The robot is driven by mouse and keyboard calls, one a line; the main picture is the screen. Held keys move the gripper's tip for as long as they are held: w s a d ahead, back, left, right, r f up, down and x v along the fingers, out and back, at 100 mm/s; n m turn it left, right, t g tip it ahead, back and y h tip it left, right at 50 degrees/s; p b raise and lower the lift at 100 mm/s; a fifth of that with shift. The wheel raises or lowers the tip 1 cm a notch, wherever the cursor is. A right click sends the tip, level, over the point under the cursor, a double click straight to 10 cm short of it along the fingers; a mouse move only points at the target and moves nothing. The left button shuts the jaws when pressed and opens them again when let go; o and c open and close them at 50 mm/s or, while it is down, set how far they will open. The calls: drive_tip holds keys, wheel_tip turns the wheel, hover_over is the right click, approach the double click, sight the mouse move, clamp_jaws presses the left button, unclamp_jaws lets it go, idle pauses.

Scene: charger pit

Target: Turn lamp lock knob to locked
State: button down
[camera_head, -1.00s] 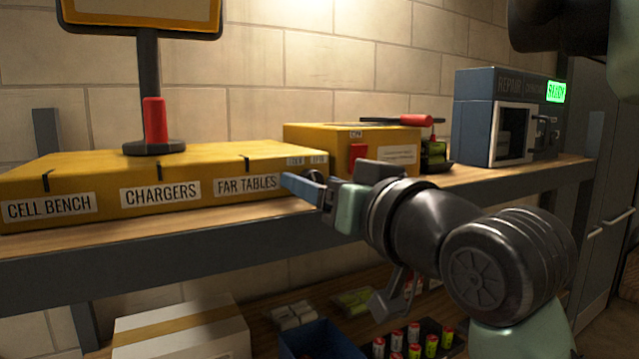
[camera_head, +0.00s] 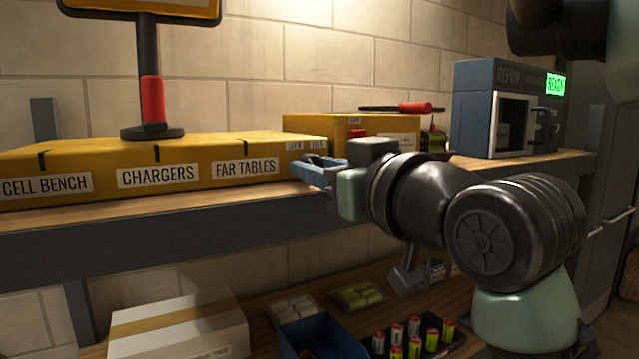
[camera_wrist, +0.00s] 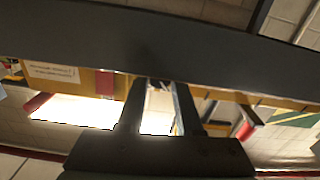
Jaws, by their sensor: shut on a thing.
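A lamp stand (camera_head: 148,85) with a red sleeve stands on a long yellow box (camera_head: 100,155) at the left. Two small labels (camera_head: 305,145) sit at the box's front right end; their words are too small to read surely. My gripper (camera_head: 303,172) is at that end, just below the labels, with its fingers pointing left. It is shut on a small part there, apparently the lamp lock knob, which the fingers mostly hide. In the wrist view, the gripper's two fingers (camera_wrist: 163,90) have a narrow gap with a small pale part in it. The knob's setting cannot be told.
The shelf edge (camera_head: 150,230) runs close below my gripper. A second yellow box (camera_head: 300,125) stands behind it, and a repair cabinet (camera_head: 474,125) with a green display stands right. The lower shelf holds a white carton (camera_head: 180,335), a blue bin (camera_head: 320,338) and a battery tray (camera_head: 435,345).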

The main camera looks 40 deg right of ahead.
drive_tip(key=shift+n, duration=0.8)
drive_tip(key=c, duration=0.6)
unclamp_jaws()
drive_tip(key=shift+s, duration=0.1)
drive_tip(key=b+v, duration=0.1)
drive_tip(key=v, duration=1.1)
drive_tip(key=shift+s, duration=0.4)
